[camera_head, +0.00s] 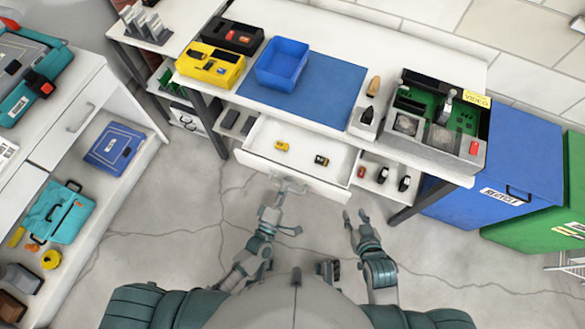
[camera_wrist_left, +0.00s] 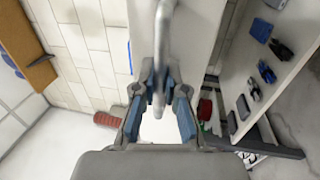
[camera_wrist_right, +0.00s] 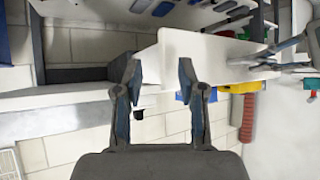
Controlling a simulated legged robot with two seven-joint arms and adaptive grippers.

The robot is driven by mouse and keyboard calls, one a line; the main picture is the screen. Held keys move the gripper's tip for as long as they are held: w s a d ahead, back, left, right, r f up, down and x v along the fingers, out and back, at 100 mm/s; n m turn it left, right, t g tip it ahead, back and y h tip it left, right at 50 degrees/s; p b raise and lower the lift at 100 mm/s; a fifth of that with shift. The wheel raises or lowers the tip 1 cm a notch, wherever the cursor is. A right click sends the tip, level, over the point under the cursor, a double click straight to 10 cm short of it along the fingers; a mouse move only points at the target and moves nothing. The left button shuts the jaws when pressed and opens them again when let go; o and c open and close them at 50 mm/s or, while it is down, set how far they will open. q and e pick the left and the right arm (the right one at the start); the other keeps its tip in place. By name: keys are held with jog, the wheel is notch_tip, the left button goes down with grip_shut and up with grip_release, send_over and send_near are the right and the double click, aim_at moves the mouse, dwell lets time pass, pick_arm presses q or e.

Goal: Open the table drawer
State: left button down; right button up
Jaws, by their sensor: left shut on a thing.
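The table drawer (camera_head: 300,150) is white and stands pulled out from under the table, with its inside visible. A yellow item (camera_head: 282,146) and a dark item (camera_head: 321,160) lie in it. My left gripper (camera_head: 283,191) is at the drawer's front, shut on the drawer handle (camera_head: 291,186). In the left wrist view the metal handle (camera_wrist_left: 160,70) passes between the fingers. My right gripper (camera_head: 355,216) is open and empty, apart from the drawer and to the right of it. In the right wrist view its fingers (camera_wrist_right: 160,85) are spread, with the drawer's white corner beyond.
The white table (camera_head: 420,50) carries a blue bin (camera_head: 282,63), a yellow case (camera_head: 210,64), a blue mat and an electronics box (camera_head: 440,115). A lower shelf right of the drawer holds small items. Blue and green bins stand at right. Floor before the drawer is clear.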

pick_arm(q)
jog(key=r+p+v, duration=0.1)
jog(key=v, duration=0.7)
jog(key=shift+s, duration=0.3)
pick_arm(e)
jog(key=s+g, duration=0.1)
jog(key=s+d+f+g, duration=0.1)
jog(key=s+f, duration=0.1)
jog(key=s, duration=0.1)
jog(key=shift+d+f+g+h, duration=0.15)
jog(key=shift+d+g+h, duration=0.15)
jog(key=shift+g, duration=0.1)
pick_arm(q)
jog(key=shift+d+f, duration=0.1)
jog(key=c, duration=1.2)
grip_release()
jog(key=shift+w+d, duration=0.1)
pick_arm(e)
jog(key=shift+w+d, duration=0.1)
pick_arm(q)
jog(key=shift+r, duration=0.2)
jog(key=v, duration=1.2)
